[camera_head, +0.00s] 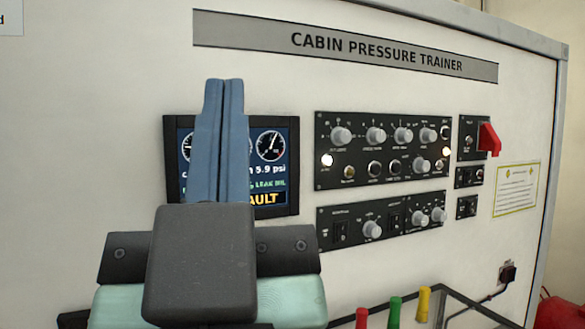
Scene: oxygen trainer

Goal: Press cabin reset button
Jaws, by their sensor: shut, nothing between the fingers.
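My gripper (224,88) is shut and empty, its two blue-grey fingers together and pointing up in front of the display screen (271,170). The upper black control panel (360,182) is to the right of my gripper, apart from it. It carries grey knobs, a lit white lamp (327,160), another lit lamp (445,152) and a row of small round buttons, including two dark ones (374,169). The labels are too small to read, so I cannot tell which button is the cabin reset. My gripper hides the screen's middle; "5.9 psi", "LEAK NIL" and "AULT" show.
A lower panel (352,243) has knobs and switches. Small panels with a raised red guard (489,139) are at the right. Red, yellow and green (394,312) pieces stand up from a tray at the bottom.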

